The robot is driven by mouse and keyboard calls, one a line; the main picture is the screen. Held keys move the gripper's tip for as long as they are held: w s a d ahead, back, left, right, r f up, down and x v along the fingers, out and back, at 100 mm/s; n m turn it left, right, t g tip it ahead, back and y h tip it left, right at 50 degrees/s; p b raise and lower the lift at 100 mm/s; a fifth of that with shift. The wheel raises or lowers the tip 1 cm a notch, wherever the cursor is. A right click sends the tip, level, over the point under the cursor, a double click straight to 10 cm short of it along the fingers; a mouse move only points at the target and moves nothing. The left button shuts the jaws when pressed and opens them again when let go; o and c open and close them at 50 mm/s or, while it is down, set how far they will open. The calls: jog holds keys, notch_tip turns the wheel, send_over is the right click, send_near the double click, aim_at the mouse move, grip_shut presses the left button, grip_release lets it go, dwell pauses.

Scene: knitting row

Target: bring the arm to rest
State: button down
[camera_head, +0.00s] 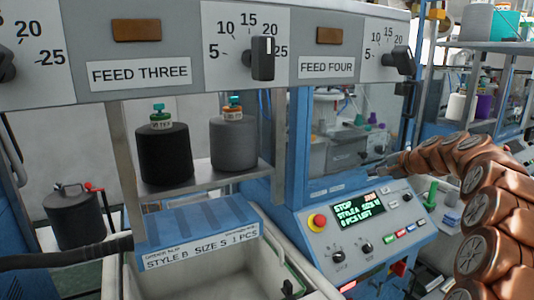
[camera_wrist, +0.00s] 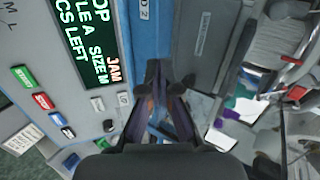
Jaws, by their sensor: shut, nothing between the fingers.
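My copper-coloured arm (camera_head: 487,205) reaches in from the right in the head view, bent, with its far end beside the blue machine column. In the wrist view my gripper (camera_wrist: 168,78) has its dark fingers pointing at the blue panel edge, shut with nothing between them. In the head view the gripper is small and partly lost against the machine behind the control panel (camera_head: 365,225). I cannot tell whether the fingertips touch the machine.
The panel's green-lettered display (camera_head: 360,210) reads STOP; the wrist view shows JAM on the display (camera_wrist: 85,40). A red stop button (camera_head: 318,221) and knobs stick out. A shelf (camera_head: 190,190) holds black and grey yarn cones. A pale bin (camera_head: 225,275) stands in front.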

jog(key=s+a+f+n+g, duration=0.3)
jog(key=s+a+n+g, duration=0.1)
jog(key=s+a, duration=0.75)
jog(key=s+a+f+n+g, duration=0.3)
jog(key=s+a, duration=0.5)
jog(key=s, duration=0.7)
jog(key=s+d+f+n+g+h, duration=0.1)
jog(key=s+f, duration=0.2)
jog(key=s, duration=0.7)
jog(key=s+d+f+n+g+h, duration=0.1)
jog(key=s+f, duration=0.3)
jog(key=s, duration=0.7)
jog(key=s+d+f+n+g+h, duration=0.2)
jog(key=s+f+g+h, duration=0.1)
jog(key=s, duration=0.7)
jog(key=shift+s+f+n, duration=0.2)
jog(key=shift+n, duration=0.2)
